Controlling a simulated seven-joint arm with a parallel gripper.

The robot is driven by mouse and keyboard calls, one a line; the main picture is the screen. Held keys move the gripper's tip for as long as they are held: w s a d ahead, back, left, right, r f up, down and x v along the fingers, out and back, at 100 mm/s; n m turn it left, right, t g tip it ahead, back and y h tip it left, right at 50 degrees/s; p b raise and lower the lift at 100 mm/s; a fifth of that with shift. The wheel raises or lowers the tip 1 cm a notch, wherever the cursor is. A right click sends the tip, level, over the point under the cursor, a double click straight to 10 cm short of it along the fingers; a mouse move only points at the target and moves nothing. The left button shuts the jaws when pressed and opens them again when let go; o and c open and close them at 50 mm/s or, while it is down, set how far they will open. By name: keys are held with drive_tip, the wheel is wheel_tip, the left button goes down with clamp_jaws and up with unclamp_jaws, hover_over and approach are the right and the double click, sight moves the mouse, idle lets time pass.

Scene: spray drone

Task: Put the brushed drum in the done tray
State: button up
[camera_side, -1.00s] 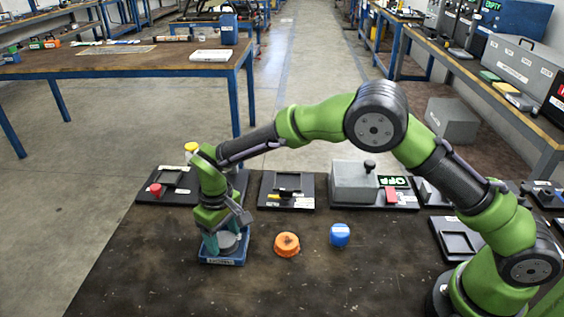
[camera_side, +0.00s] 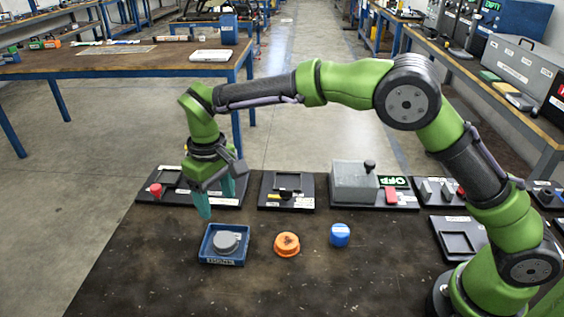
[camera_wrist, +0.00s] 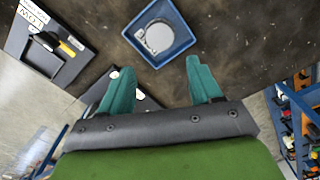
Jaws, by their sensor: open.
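A grey metal drum (camera_side: 226,243) sits inside the blue done tray (camera_side: 208,256) on the dark bench. In the wrist view the drum (camera_wrist: 160,37) rests inside the walls of the tray (camera_wrist: 183,45), with a white label on it. My gripper (camera_side: 217,198) has teal fingers and hangs above and behind the tray, clear of the drum. In the wrist view my gripper (camera_wrist: 160,80) has its fingers spread wide with nothing between them.
An orange round part (camera_side: 287,245) and a blue part (camera_side: 340,235) stand right of the tray. Behind are black plates, one with a red knob (camera_side: 156,190), and a grey box (camera_side: 354,184) beside an OFF sign (camera_side: 394,182). The bench front is clear.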

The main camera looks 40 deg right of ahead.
drive_tip(key=s+d+r+m+t+y, duration=0.25)
drive_tip(key=s+d+r, duration=0.65)
drive_tip(key=d+r, duration=0.45)
drive_tip(key=s+d+f+m+t, duration=0.2)
drive_tip(key=s+d+m+t, duration=0.2)
drive_tip(key=s+d, duration=0.4)
drive_tip(key=shift+s+d+m+t, duration=0.2)
drive_tip(key=shift+s+m+t, duration=0.15)
drive_tip(key=shift+s, duration=2.65)
drive_tip(key=shift+h, duration=0.25)
